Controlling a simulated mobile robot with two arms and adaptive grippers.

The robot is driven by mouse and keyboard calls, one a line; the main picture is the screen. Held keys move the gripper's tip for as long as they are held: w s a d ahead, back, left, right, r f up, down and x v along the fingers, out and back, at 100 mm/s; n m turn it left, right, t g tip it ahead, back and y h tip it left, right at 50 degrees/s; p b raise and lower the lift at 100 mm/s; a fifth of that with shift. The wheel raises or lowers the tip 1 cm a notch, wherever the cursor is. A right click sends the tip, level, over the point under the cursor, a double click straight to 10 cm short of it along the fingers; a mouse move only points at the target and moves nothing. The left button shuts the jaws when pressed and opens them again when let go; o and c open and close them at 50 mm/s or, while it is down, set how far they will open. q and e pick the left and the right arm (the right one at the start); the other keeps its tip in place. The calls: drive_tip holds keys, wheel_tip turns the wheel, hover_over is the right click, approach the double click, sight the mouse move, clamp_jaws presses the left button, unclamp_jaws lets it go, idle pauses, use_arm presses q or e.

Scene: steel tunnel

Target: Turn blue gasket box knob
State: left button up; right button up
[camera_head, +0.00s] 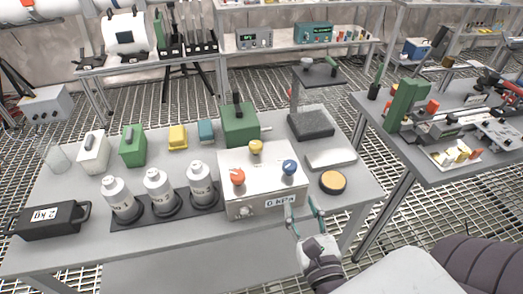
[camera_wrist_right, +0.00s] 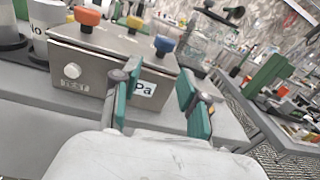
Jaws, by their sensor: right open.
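The gasket box is a metal box (camera_head: 252,193) with a "0 kPa" label on its front. It has an orange knob (camera_head: 238,177), a yellow knob (camera_head: 256,147) and a blue knob (camera_head: 289,167) on top. My right gripper (camera_head: 304,206) is open and empty in front of the box's right front corner, below the blue knob and apart from it. In the right wrist view the blue knob (camera_wrist_right: 165,44) shows beyond the open fingers (camera_wrist_right: 157,82), between their tips. One finger partly covers the "kPa" label. My left gripper is not in view.
A round yellow-topped disc (camera_head: 333,182) lies right of the box. White bottles (camera_head: 158,189) stand in a dark rack at its left. A green box with a dark lever (camera_head: 240,124) stands behind it. A second table (camera_head: 450,172) with tools is at the right.

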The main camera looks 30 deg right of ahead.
sight(288, 160)
drive_tip(key=shift+m, duration=0.5)
drive_tip(key=w+p, duration=0.1)
drive_tip(key=w+d+r+p, duration=0.1)
drive_tip(key=w+r+p, duration=0.1)
drive_tip(key=w, duration=0.1)
drive_tip(key=shift+d, duration=0.35)
drive_tip(key=x, duration=0.2)
drive_tip(key=p+x, duration=0.1)
drive_tip(key=x, duration=0.2)
drive_tip(key=p+x, duration=0.1)
drive_tip(key=x, duration=0.2)
drive_tip(key=shift+f, duration=0.25)
drive_tip(key=shift+w+d+f, duration=0.1)
drive_tip(key=shift+w+d, duration=0.1)
drive_tip(key=shift+w, duration=0.5)
drive_tip(key=shift+c, duration=0.3)
